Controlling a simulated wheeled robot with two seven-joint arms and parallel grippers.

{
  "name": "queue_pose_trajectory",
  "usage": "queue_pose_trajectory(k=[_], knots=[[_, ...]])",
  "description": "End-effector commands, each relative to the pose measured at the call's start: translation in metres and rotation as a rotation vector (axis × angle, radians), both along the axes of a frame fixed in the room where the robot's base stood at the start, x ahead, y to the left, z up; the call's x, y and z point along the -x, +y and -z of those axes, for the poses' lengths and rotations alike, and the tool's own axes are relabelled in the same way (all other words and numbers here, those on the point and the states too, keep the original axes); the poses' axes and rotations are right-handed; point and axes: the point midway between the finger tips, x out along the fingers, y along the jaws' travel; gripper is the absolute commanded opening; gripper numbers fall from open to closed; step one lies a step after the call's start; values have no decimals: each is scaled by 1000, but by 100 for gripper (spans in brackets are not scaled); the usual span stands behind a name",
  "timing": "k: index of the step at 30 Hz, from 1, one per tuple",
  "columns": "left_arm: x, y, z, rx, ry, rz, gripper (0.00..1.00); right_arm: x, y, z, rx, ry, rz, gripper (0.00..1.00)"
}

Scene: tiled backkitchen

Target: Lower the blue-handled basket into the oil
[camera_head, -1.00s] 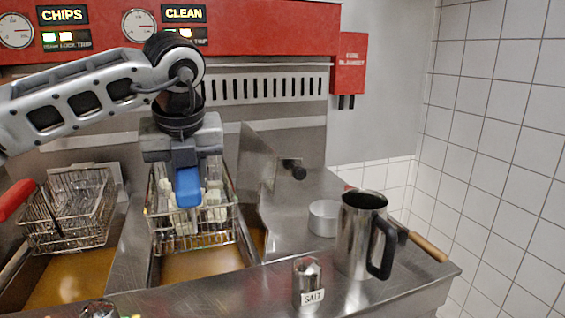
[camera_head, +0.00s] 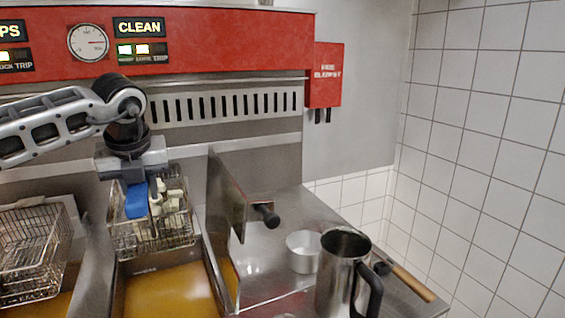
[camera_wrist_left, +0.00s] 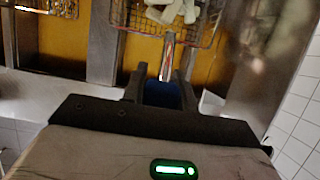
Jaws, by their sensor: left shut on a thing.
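The blue-handled basket (camera_head: 152,236) is a wire basket holding pale chip-like pieces, in the head view at left of centre. Its blue handle (camera_head: 136,199) is gripped by my left gripper (camera_head: 132,172), which is shut on it. The basket hangs over the right-hand vat of amber oil (camera_head: 172,295), and oil shows in front of and below it. In the left wrist view the basket's wires (camera_wrist_left: 150,12) and metal handle stem (camera_wrist_left: 167,57) lead away from the jaws over the oil. Whether the basket's underside touches the oil is unclear. My right gripper is out of view.
Another wire basket (camera_head: 30,255) sits at the left over its own oil. A raised metal panel (camera_head: 226,195) with a black knob stands right of the vat. A steel jug (camera_head: 345,275), a small metal pot (camera_head: 303,252) and a wooden-handled tool (camera_head: 412,283) occupy the right counter.

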Motion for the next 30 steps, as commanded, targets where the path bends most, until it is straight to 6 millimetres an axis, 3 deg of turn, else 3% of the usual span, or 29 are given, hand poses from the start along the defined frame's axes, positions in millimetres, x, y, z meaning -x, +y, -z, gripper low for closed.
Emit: queue_pose_trajectory(k=[4, 16, 30], knots=[[-3, 9, -2, 1, -6, -7, 0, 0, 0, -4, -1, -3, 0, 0], [-2, 11, 25, 0, -6, -11, 0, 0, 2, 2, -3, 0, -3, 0], [-2, 11, 26, 1, -7, -11, 0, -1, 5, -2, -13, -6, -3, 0]])
